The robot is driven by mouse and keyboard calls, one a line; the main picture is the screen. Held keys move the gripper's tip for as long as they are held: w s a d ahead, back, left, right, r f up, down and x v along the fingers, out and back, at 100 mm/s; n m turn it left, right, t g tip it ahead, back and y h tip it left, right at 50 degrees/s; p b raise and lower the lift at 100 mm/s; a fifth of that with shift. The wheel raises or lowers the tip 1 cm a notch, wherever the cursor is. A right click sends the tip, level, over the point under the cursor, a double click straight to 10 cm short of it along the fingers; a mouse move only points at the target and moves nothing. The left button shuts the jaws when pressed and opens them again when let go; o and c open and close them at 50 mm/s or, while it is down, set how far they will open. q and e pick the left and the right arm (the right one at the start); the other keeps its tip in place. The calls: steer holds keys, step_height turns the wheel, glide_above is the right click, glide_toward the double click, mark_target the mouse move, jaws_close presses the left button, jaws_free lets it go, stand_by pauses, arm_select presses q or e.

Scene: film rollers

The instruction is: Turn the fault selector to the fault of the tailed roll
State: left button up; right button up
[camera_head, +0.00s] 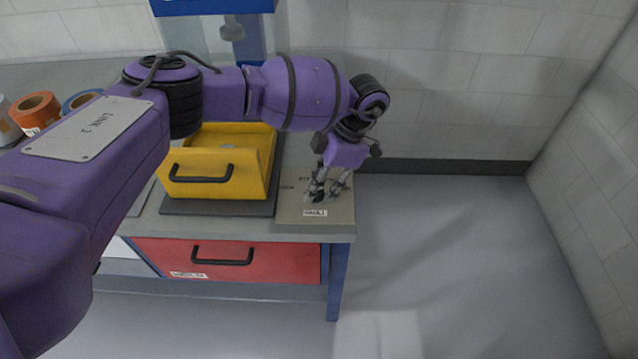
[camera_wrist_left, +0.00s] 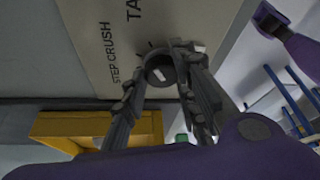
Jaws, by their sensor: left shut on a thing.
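The fault selector is a beige panel (camera_head: 292,213) at the right end of the bench, with a small dark round knob (camera_wrist_left: 160,73). My left gripper (camera_head: 328,190) reaches down over the panel and is shut on the knob, with one finger on each side. In the left wrist view the panel reads "STEP CRUSH" and part of a word starting "TA". The pointer's direction is unclear. An orange roll (camera_head: 36,106) and a blue-edged roll (camera_head: 80,99) stand at the far left, partly behind my arm. I cannot tell which roll has a tail. My right gripper is not in view.
A yellow open-topped bin (camera_head: 205,187) with a black handle sits on a dark mat just left of the panel. A red drawer (camera_head: 285,262) is below the bench top. A blue-framed stand (camera_head: 249,40) rises behind. The floor to the right is clear.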

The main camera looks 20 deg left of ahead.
arm_select(q)
steer(key=shift+a+f, duration=0.1)
steer(key=shift+a, duration=0.3)
steer(key=o, duration=1)
steer(key=shift+c, duration=0.2)
steer(key=shift+o, duration=0.5)
steer(key=shift+w+d, duration=0.1)
steer(key=shift+d, duration=0.1)
steer(key=shift+d+r, duration=0.1)
steer(key=shift+r, duration=0.2)
steer(key=v, duration=1.1)
steer(key=shift+r, duration=0.2)
